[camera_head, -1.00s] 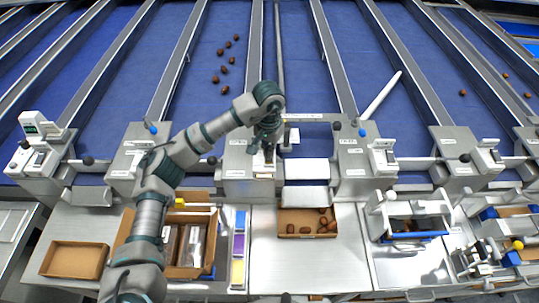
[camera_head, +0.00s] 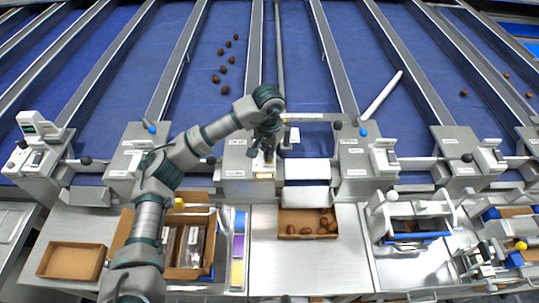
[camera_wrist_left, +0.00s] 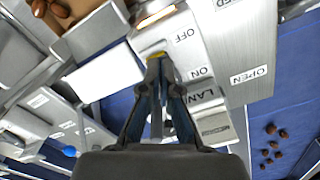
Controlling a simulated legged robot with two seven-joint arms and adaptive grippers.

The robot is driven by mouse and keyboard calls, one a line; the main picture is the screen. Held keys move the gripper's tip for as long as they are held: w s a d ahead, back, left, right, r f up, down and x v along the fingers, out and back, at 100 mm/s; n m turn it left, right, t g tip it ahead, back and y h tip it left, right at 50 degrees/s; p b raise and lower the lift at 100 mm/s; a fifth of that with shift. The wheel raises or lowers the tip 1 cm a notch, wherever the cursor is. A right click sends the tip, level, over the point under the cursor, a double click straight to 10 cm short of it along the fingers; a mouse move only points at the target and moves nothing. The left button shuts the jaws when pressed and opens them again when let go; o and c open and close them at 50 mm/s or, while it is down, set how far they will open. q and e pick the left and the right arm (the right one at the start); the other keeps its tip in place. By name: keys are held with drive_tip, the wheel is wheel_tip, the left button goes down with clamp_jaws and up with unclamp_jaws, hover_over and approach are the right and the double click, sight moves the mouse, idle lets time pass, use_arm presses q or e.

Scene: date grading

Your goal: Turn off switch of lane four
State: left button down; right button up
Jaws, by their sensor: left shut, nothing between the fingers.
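My left gripper (camera_head: 266,152) is over the grey control box (camera_head: 237,162) in the middle of the row. In the left wrist view, the shut, empty fingers (camera_wrist_left: 155,62) point at the box's switch area, by the ON and OFF labels. A yellow piece (camera_wrist_left: 158,54), apparently part of the switch, shows at the fingertips near the OFF label. Touching or apart cannot be told. The box carries LANE and OPEN labels (camera_wrist_left: 250,76); the lane number is not readable. The fingers hide most of the switch.
Several dates (camera_head: 225,90) lie on the blue belt behind. A carton (camera_head: 307,234) with dates sits below the box. An empty tray (camera_head: 72,276) and another carton (camera_head: 208,272) are at left. Similar control boxes (camera_head: 355,165) stand along the row. A white stick (camera_head: 382,96) lies at right.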

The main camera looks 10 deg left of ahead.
use_arm(q)
drive_tip(key=shift+f, duration=0.35)
drive_tip(key=shift+w+r+p, duration=0.1)
drive_tip(key=shift+r+p, duration=0.2)
drive_tip(key=shift+r, duration=0.6)
drive_tip(key=shift+r+p, duration=1.45)
drive_tip(key=shift+r, duration=1.2)
drive_tip(key=shift+f, duration=0.1)
